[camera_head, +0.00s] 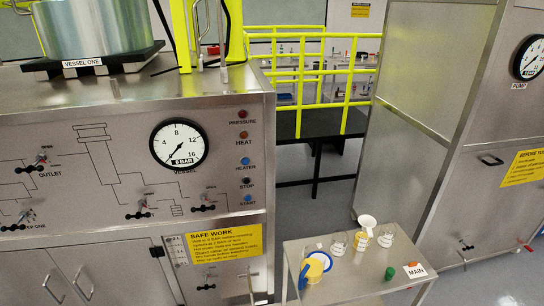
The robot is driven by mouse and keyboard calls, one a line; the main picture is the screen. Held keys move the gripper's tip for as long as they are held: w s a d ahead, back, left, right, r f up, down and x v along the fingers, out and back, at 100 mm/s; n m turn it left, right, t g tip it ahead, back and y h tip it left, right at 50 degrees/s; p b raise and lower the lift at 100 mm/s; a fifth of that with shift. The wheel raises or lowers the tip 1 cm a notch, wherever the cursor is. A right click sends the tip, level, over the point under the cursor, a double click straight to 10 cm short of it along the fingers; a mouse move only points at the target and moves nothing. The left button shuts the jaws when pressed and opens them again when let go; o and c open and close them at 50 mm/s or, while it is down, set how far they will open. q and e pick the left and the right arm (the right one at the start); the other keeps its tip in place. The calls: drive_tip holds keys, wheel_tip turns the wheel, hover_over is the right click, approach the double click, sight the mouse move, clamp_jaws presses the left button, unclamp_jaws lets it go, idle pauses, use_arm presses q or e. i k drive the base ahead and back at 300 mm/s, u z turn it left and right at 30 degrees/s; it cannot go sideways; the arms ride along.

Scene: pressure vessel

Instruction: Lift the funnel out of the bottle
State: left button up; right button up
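A white funnel (367,221) is at the far side of a small metal cart (350,285). It stands in the mouth of a bottle (361,241) with a yellow label, as far as this small view shows. The funnel's stem is hidden. Neither of my grippers is in view.
Clear glassware (338,246) stands left of the bottle and a labelled container (385,238) stands right. A yellow and blue item (314,268), a green cap (392,272) and a MAIN card (414,270) are nearer. A control panel (110,165) rises left and a steel cabinet (405,80) behind right.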

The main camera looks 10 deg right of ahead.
sight(368, 222)
drive_tip(key=z, duration=2.25)
drive_tip(key=i, duration=1.6)
drive_tip(key=u, duration=2.75)
